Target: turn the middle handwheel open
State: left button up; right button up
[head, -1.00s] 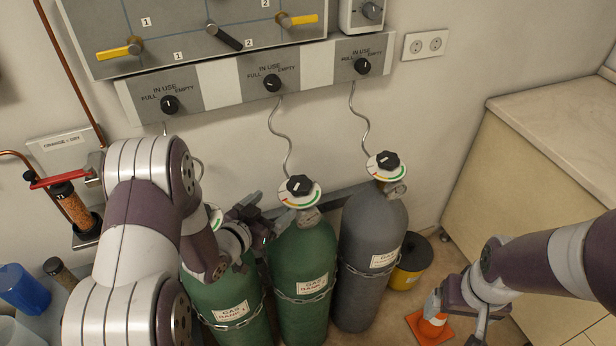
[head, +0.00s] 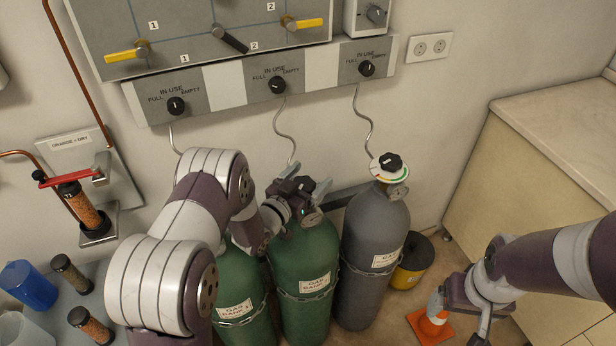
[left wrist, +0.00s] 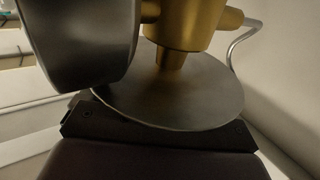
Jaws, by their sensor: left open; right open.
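The middle green gas cylinder (head: 306,262) stands between another green cylinder (head: 238,285) and a grey cylinder (head: 372,235). My left gripper (head: 300,186) is open at the top of the middle cylinder and covers most of its valve, so its black handwheel cannot be made out clearly. The left wrist view shows a brass valve body (left wrist: 180,28), a thin grey disc (left wrist: 180,95) and a rounded grey gauge (left wrist: 80,42) close up. Contact with the handwheel cannot be told. My right gripper (head: 462,308) is open and empty at the lower right.
The grey cylinder's black handwheel (head: 390,163) is close on the right. A wall panel (head: 230,92) with several selector knobs is above. A chain (head: 305,295) runs around the cylinders.

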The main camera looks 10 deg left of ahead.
pick_arm(q)
jog(key=c, duration=1)
